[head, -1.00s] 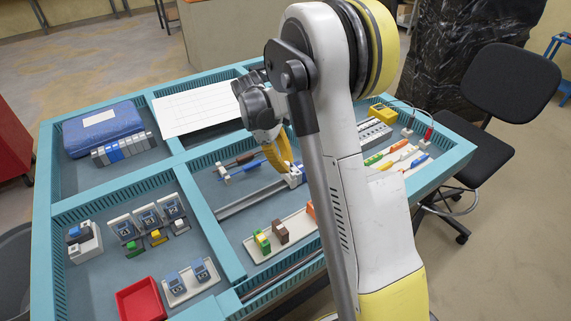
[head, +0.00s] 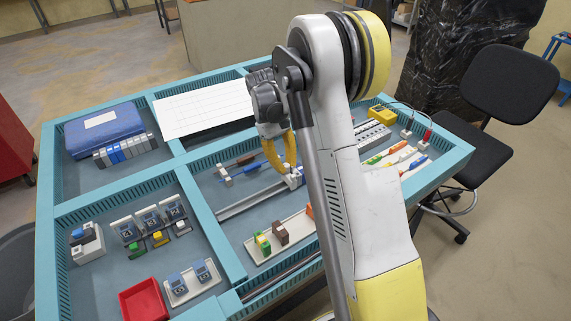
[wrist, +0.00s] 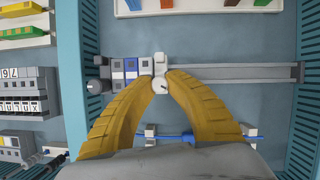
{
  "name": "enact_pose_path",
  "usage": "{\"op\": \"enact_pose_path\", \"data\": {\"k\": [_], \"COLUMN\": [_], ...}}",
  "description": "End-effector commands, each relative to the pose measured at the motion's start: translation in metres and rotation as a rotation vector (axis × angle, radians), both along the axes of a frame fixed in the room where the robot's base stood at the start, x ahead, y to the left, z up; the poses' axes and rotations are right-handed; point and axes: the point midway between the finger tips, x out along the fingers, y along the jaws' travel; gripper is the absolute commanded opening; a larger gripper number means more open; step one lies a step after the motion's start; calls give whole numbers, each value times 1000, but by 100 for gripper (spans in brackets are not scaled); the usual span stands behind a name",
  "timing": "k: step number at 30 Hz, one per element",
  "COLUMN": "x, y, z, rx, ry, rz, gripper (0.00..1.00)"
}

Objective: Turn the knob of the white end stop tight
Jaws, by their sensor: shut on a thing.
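The white end stop (wrist: 160,62) sits on the metal rail (wrist: 240,73), against the right side of a row of blue, white and grey modules (wrist: 125,72). Its round white knob (wrist: 160,85) faces the wrist camera. My gripper (wrist: 161,80) has its two yellow fingertips closed on the knob, one on each side. In the head view my gripper (head: 287,170) points down at the modules on the rail (head: 250,200); the knob itself is too small and covered to make out there.
A blue screwdriver-like rod on small white holders (wrist: 190,136) lies close beside the rail, partly under my fingers. A beige tray (head: 270,247) with coloured blocks is in the same compartment. Teal divider walls (wrist: 77,80) bound it. The rail right of the end stop is bare.

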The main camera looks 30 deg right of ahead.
Motion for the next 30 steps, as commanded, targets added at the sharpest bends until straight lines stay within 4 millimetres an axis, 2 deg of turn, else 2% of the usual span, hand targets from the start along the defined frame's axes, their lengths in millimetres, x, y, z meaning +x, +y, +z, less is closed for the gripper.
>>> {"op": "enact_pose_path", "data": {"k": [18, 30], "x": [-1, -1], "y": [-2, -2], "z": [0, 0], "rx": [-1, -1], "ry": [2, 1], "rz": [-568, -796], "gripper": [0, 0]}}
